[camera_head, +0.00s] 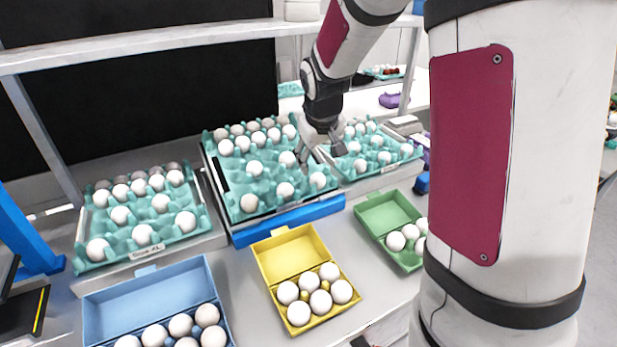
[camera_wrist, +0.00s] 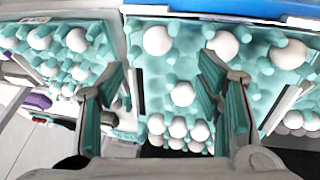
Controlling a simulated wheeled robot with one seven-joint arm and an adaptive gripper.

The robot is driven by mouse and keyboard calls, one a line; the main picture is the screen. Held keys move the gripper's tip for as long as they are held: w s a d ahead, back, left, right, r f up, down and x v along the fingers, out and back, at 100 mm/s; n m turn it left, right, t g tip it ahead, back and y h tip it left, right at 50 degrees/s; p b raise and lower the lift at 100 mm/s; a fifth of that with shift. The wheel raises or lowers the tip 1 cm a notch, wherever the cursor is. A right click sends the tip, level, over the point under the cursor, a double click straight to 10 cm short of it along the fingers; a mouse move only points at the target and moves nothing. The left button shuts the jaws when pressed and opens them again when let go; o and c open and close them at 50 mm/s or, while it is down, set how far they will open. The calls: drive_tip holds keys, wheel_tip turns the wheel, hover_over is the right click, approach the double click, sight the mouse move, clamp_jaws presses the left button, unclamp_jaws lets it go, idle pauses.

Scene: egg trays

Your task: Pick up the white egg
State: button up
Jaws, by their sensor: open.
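Many white eggs sit in teal trays, and the frames do not single one out. My gripper (camera_head: 321,155) is open and empty over the right side of the middle tray (camera_head: 228,196) in the head view. White eggs near it there include one egg (camera_head: 287,159) just left of the fingers and another (camera_head: 318,180) below them. In the wrist view, my gripper (camera_wrist: 164,75) has its fingers spread above the tray. A white egg (camera_wrist: 182,94) shows between the fingers, with another egg (camera_wrist: 158,40) beyond it. A third egg (camera_wrist: 222,45) is partly behind the right finger.
A left tray (camera_head: 88,262) and a right tray (camera_head: 345,172) also hold eggs. Blue (camera_head: 135,300), yellow (camera_head: 285,256) and green (camera_head: 385,215) open cartons with eggs stand in front. A shelf (camera_head: 140,46) runs above the trays.

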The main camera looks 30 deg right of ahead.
sight(319, 177)
drive_tip(key=x, duration=0.5)
drive_tip(key=shift+f, duration=0.1)
drive_tip(key=shift+x, duration=2.7)
drive_tip(key=shift+s+d, duration=0.15)
drive_tip(key=shift+s, duration=0.05)
drive_tip(key=c, duration=0.7)
